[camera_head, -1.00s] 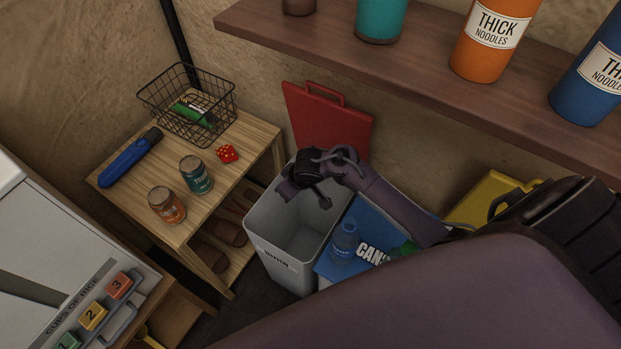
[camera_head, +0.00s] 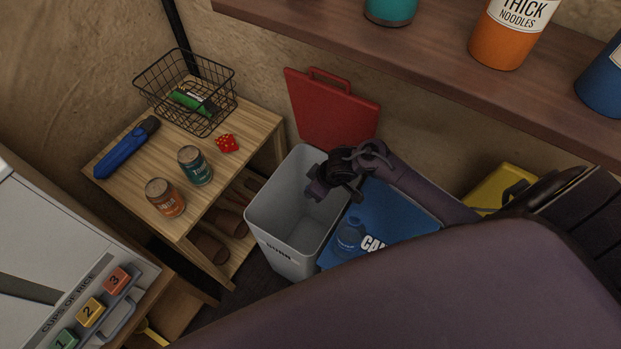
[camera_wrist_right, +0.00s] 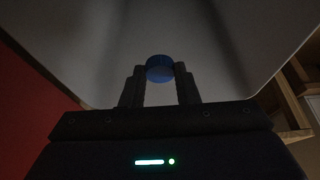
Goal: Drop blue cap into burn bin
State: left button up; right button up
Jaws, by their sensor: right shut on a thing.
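The blue cap (camera_wrist_right: 160,68) shows in the right wrist view, a small round piece pinched between the two dark fingertips. My right gripper (camera_wrist_right: 160,82) is shut on it. In the head view my right arm comes in from the right and its gripper (camera_head: 335,190) hangs at the right side of the open mouth of the burn bin (camera_head: 283,258). The bin is a grey-white open box with dark lettering, partly covered by the arm. The cap cannot be made out in the head view. My left gripper is not in view.
A blue can bin lid (camera_head: 400,207) with a blue bottle (camera_head: 350,236) is to the right. A shelf (camera_head: 420,60) overhangs above.

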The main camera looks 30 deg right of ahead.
jog(key=shift+f, duration=0.4)
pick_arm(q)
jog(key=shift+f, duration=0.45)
pick_arm(e)
jog(key=o, duration=1)
jog(key=shift+r, duration=0.1)
pick_arm(q)
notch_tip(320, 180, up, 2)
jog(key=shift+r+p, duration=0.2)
jog(key=shift+p, duration=0.9)
pick_arm(e)
jog(key=v, duration=0.7)
jog(key=shift+s+r, duration=0.15)
jog(key=shift+r, duration=0.2)
jog(key=shift+d, duration=0.1)
